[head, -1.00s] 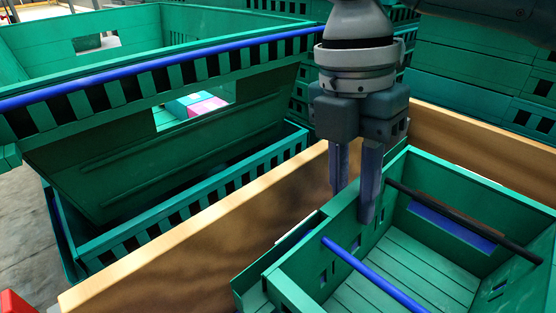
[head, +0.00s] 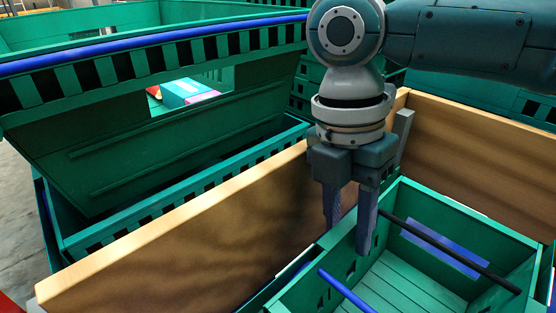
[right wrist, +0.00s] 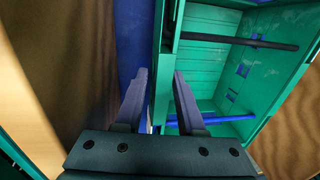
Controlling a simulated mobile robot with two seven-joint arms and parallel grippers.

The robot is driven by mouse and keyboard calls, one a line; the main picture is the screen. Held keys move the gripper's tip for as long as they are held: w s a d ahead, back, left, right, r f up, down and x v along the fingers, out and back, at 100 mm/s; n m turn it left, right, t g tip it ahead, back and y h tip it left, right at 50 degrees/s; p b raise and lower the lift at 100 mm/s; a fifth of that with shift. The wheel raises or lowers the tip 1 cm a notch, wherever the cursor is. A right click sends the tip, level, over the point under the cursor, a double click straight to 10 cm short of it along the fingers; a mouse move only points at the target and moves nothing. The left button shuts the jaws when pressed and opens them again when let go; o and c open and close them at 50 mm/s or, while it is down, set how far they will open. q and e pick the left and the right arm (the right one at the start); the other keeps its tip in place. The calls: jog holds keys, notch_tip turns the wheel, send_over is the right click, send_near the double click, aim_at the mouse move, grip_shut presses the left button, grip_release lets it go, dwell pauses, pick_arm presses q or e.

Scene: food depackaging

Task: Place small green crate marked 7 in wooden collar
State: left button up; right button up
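The small green crate (head: 412,287) is at the lower right of the head view, with a black bar and a blue bar across it. No 7 shows. The wooden collar (head: 205,225) has walls to its left and behind it; the crate is inside that corner, its rim below the collar's top edge. Whether it rests on the bottom is hidden. My right gripper (head: 348,230) points down with its fingers on either side of the crate's left wall. In the right wrist view, the wall of the crate (right wrist: 212,68) runs between the fingertips (right wrist: 160,75). My left gripper is out of view.
A large green crate (head: 150,165) with a blue-edged, tilted side stands just left of the collar; a coloured box (head: 182,90) shows through its opening. More green crates (head: 465,82) stand behind the collar's back wall. Little room shows between the small crate and the collar's left wall.

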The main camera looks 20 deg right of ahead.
jog(key=shift+o, duration=1.2)
jog(key=shift+r, duration=0.1)
pick_arm(q)
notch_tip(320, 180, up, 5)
jog(key=p, duration=0.5)
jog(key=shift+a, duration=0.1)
pick_arm(e)
notch_tip(320, 180, up, 12)
jog(key=w, duration=0.2)
jog(key=shift+a, duration=0.4)
jog(key=shift+s, duration=0.1)
